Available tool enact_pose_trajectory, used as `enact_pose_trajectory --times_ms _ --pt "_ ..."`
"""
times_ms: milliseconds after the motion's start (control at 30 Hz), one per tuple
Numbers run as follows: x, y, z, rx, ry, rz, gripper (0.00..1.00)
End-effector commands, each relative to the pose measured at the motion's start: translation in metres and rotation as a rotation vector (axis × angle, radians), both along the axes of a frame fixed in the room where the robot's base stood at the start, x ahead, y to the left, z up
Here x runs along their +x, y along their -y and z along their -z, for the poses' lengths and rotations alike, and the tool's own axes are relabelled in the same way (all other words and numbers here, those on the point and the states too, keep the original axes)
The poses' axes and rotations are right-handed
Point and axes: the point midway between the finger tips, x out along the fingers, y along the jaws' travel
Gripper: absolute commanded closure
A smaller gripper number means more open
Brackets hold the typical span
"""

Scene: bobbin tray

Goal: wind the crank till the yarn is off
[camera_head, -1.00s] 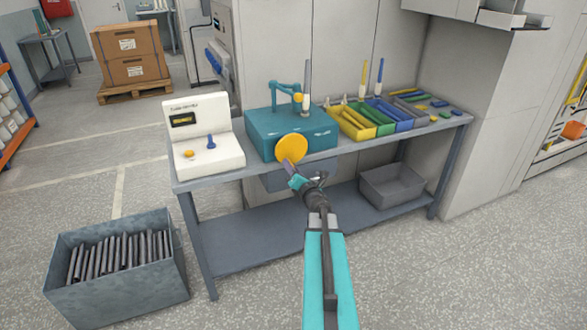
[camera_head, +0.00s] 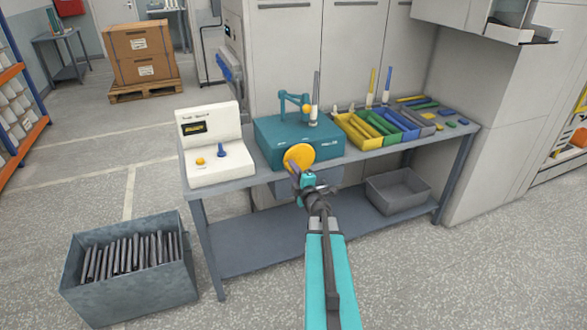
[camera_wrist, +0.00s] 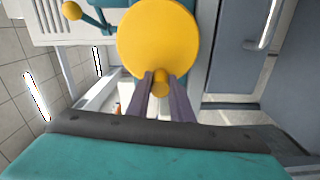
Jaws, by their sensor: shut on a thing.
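The teal winder box (camera_head: 275,140) stands on the bench, with a bent teal arm (camera_head: 293,98) on top. The crank is a yellow disc (camera_head: 299,155) on its front; the disc fills the upper middle of the wrist view (camera_wrist: 158,38). My gripper (camera_head: 296,174) is at the disc's lower edge. In the wrist view its two fingers (camera_wrist: 161,88) are shut around the small yellow crank handle (camera_wrist: 160,78). An upright grey rod (camera_head: 316,87) with a white lower part stands at the box's back right. I cannot tell how much yarn is on it.
A white console (camera_head: 216,165) with a blue lever stands left of the winder. A divided tray (camera_head: 345,132) of coloured bobbins is on the right. A grey bin (camera_head: 397,190) sits on the lower shelf. A metal crate (camera_head: 130,285) of dark rods stands on the floor.

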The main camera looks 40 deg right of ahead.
Motion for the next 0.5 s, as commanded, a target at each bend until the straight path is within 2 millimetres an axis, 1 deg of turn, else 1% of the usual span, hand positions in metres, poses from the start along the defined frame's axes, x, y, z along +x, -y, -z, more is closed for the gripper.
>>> enact_pose_trajectory --times_ms 33,500 --pt "0.001 -0.002 -0.007 0.041 0.017 -0.004 1.0" --pt "0.0 0.003 -0.029 0.45 0.184 -0.004 1.0"
